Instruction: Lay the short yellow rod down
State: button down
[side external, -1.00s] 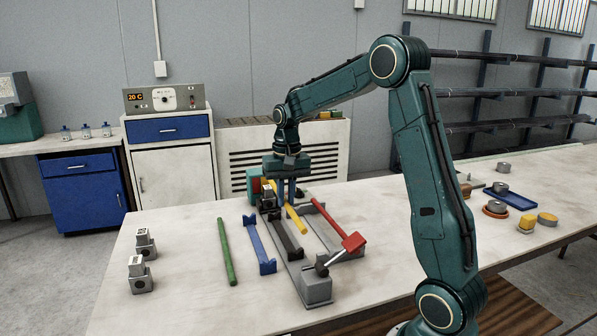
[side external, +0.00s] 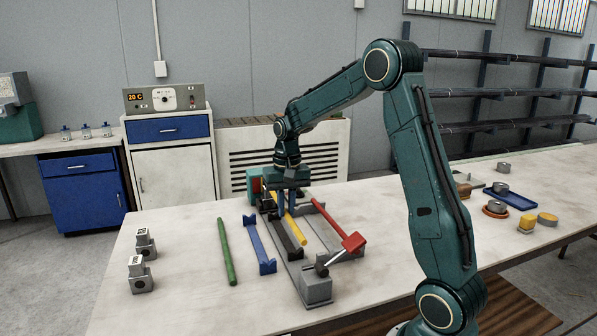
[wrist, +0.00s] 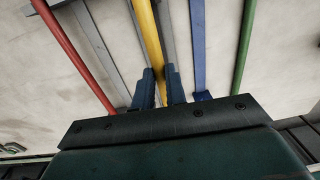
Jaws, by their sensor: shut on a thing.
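The short yellow rod (side external: 297,230) slants through my gripper (side external: 287,203), near the far end of the grey press bed. My gripper points down and is shut on the rod. In the wrist view the yellow rod (wrist: 147,35) runs from the top edge down between the two blue fingers of my gripper (wrist: 160,85). Its near end in the side view looks low, close to the bench. I cannot tell whether it touches anything beneath. Its far part is hidden behind the gripper.
A green rod (side external: 227,252) lies further left. The left bench top is mostly clear.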

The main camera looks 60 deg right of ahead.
jog(key=shift+f, duration=2.85)
jog(key=c, duration=1.3)
grip_release()
jog(key=shift+c, duration=0.2)
notch_tip(320, 180, up, 13)
jog(key=shift+s+d+f, duration=0.1)
jog(key=shift+d+f, duration=0.05)
jog(key=shift+r, duration=0.55)
